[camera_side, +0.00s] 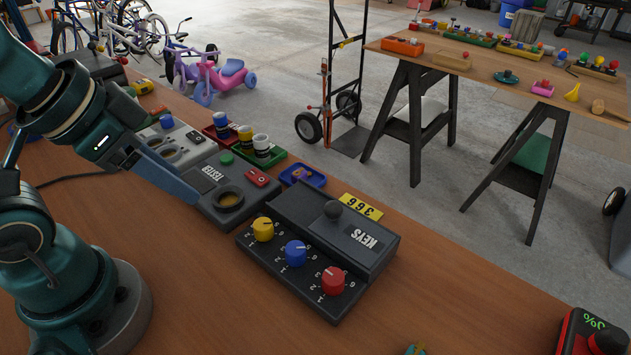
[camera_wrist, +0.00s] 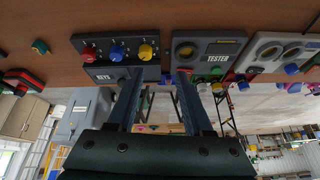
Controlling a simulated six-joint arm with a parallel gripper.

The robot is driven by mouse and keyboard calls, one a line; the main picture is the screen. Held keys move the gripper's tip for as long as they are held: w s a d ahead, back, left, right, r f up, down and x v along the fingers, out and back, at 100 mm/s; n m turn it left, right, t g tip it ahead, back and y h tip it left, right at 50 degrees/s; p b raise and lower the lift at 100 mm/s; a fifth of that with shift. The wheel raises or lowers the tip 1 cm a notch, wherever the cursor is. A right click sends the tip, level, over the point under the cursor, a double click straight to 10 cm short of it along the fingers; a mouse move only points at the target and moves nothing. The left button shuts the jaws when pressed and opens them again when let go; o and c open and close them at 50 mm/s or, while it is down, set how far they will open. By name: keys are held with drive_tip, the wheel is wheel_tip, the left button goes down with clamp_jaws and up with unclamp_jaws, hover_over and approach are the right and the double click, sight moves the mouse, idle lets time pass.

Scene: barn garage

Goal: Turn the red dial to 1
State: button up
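The red dial (camera_side: 333,281) is at the right end of a row of three knobs on the front of the dark KEYS box (camera_side: 372,262). A light pointer mark shows on its top, but I cannot tell surely which number it faces. It also shows in the wrist view (camera_wrist: 89,54), at the left end of the row. The blue dial (camera_side: 295,253) and yellow dial (camera_side: 263,229) stand beside it. My gripper (camera_side: 192,194) is left of the box, above the table by the TESTER unit, apart from the dials. In the wrist view its fingers (camera_wrist: 158,76) are apart with nothing between them.
The TESTER unit (camera_side: 228,200) sits left of the KEYS box. A yellow card reading 366 (camera_side: 362,206) is behind the box. Red and green trays with jars (camera_side: 262,148) stand farther back. A red device (camera_side: 592,335) is at lower right.

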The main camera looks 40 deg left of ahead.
drive_tip(key=w+d+r+m, duration=0.1)
drive_tip(key=w+r+m, duration=0.3)
drive_tip(key=m, duration=0.3)
drive_tip(key=m+g, duration=0.6)
drive_tip(key=m, duration=1)
hover_over(334, 275)
wheel_tip(334, 275, down, 12)
drive_tip(key=shift+r, duration=0.15)
drive_tip(key=shift+f, duration=2.4)
drive_tip(key=shift+c, duration=0.3)
clamp_jaws()
